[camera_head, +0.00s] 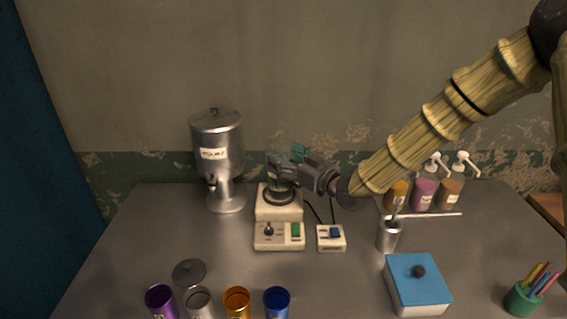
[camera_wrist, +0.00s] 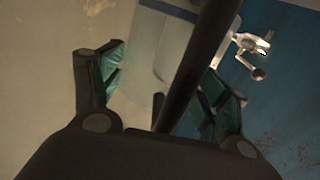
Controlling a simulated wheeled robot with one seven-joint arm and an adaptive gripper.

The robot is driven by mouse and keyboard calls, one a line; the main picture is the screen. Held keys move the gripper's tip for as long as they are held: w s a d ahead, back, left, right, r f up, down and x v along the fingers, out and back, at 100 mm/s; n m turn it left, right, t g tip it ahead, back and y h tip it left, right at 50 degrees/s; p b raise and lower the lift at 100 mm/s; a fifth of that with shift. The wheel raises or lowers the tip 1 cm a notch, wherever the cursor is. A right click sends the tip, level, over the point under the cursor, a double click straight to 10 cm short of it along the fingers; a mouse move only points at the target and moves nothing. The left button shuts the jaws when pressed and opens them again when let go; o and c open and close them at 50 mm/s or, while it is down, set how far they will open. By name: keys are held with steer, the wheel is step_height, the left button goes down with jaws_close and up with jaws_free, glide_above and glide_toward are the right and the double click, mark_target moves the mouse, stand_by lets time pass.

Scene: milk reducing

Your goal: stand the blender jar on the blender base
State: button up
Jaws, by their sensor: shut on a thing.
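The blender base (camera_head: 279,226) is a cream block with a dark ring on top and a control panel with a knob and a green switch in front. The clear blender jar (camera_head: 280,162) is faint in the head view, above the base's ring. My gripper (camera_head: 297,160) is shut on it from the right. In the wrist view the pale jar (camera_wrist: 165,50) lies between the green-padded fingers of my gripper (camera_wrist: 160,85), partly behind a dark bar. The jar is upright or nearly so; I cannot tell whether its bottom touches the ring.
A metal dispenser (camera_head: 217,160) stands close left of the base. A small switch box (camera_head: 331,238), a metal cup (camera_head: 389,238) and pump bottles (camera_head: 424,194) are to the right. Coloured cups (camera_head: 237,302), a lid (camera_head: 189,272) and a blue-lidded box (camera_head: 418,285) are in front.

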mark_target(291, 171)
steer(key=shift+w+a, duration=0.3)
steer(key=shift+w, duration=0.45)
steer(key=shift+f+p, duration=0.8)
steer(key=shift+f, duration=1.15)
steer(key=o, duration=1.8)
steer(key=shift+r, duration=0.1)
steer(key=shift+s+d, duration=0.1)
steer(key=shift+d, duration=0.05)
steer(key=b+v, duration=0.3)
steer(key=v, duration=0.8)
steer(key=shift+s+d+r, duration=0.1)
steer(key=shift+s+d, duration=0.15)
steer(key=shift+s, duration=0.05)
